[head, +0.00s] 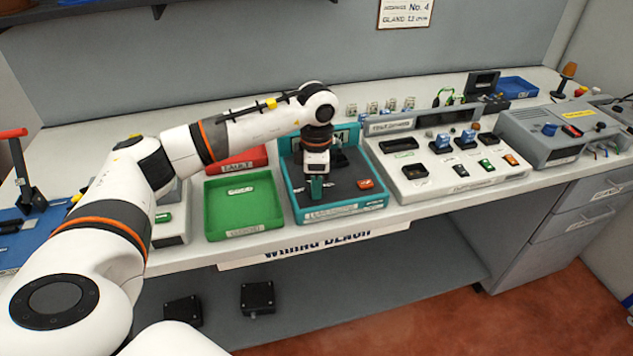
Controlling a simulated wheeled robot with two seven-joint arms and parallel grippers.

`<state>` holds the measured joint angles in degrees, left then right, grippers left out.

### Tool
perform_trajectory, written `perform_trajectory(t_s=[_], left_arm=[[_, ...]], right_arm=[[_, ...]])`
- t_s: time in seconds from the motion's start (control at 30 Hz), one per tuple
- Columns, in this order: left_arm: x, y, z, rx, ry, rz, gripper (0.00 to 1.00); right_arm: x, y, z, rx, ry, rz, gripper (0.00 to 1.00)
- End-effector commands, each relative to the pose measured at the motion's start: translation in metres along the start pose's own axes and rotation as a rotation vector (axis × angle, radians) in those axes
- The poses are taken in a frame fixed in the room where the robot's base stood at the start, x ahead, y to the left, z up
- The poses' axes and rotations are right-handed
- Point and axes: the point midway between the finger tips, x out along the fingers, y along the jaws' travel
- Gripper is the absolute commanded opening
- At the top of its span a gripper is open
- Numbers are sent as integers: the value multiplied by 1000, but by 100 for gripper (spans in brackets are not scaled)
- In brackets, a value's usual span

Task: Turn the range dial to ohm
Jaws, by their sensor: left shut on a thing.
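A teal-framed unit (345,211) with a dark face stands mid-bench. It has an orange-red piece (366,184) on its right side and a partly covered sign at its back. My left gripper (316,190) points straight down over the left half of this face. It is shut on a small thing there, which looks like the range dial. The fingers and wrist hide most of it, so its pointer and its setting cannot be read. My right gripper is not in view.
An empty green tray (214,211) stands left of the unit, with a red tray (246,158) behind it. A white panel (425,188) with coloured modules stands close on the right. A grey device (511,133) with a blue knob (549,129) is further right.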

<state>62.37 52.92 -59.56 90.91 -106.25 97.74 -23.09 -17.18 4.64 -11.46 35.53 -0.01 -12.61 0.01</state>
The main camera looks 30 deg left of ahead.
Motion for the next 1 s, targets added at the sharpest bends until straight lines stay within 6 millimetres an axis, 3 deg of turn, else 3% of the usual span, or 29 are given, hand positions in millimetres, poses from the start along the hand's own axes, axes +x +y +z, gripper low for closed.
perform_trajectory(t_s=[0.17,0.2,0.3,0.67,0.77,1.0], left_arm=[[-1,-1,0,-2,2,-2,9],[-1,-1,0,-2,2,-2,35],[-1,-1,0,-2,2,-2,52],[-4,-1,0,-2,2,-2,53],[-16,-1,-1,-2,4,-4,53],[-66,-1,-1,-1,5,-6,53]], right_arm=[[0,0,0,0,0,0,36],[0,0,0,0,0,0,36],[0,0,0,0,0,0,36],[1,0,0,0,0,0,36],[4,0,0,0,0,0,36],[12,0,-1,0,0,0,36]])
